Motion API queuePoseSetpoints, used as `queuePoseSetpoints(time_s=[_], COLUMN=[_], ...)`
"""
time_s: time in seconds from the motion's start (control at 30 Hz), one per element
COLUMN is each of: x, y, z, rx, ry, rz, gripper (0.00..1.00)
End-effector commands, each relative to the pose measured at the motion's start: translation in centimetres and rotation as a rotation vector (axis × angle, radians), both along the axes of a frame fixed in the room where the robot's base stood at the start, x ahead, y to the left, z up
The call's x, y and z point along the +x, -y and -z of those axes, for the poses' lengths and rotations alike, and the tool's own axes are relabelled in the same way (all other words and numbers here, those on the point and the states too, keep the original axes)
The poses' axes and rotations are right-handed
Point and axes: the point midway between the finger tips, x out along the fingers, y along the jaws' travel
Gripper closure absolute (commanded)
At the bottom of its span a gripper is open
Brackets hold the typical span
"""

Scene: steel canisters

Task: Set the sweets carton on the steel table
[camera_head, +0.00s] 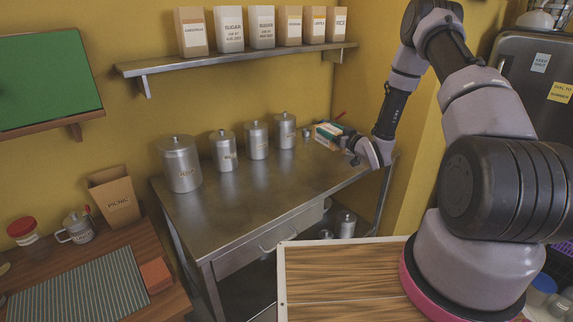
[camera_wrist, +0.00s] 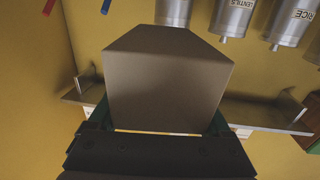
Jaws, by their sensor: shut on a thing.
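The sweets carton (camera_head: 326,131), a small box with pale, orange and teal parts, is at the back right of the steel table (camera_head: 245,190) in the head view. My gripper (camera_head: 347,142) is shut on it from the right. In the wrist view the carton (camera_wrist: 167,85) shows as a plain brownish box between the dark jaws (camera_wrist: 160,130), its printed faces turned away. I cannot tell whether its underside touches the tabletop or hangs just above it.
Several steel canisters (camera_head: 224,150) stand in a row along the table's back, left of the carton. A small tin (camera_head: 306,132) is close beside it. A wall shelf (camera_head: 240,59) with several cartons hangs above. The table's front half is clear.

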Motion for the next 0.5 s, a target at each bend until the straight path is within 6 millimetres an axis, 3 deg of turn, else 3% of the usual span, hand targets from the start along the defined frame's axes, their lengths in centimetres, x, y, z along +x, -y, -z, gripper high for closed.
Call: queuePoseSetpoints(time_s=[0.27, 0.5], x=[-1.0, -1.1], y=[-1.5, -1.6], z=[2.6, 6.9], rx=[0.002, 0.0], ry=[0.008, 0.006], rz=[-0.106, -0.112], gripper=[0.92, 0.92])
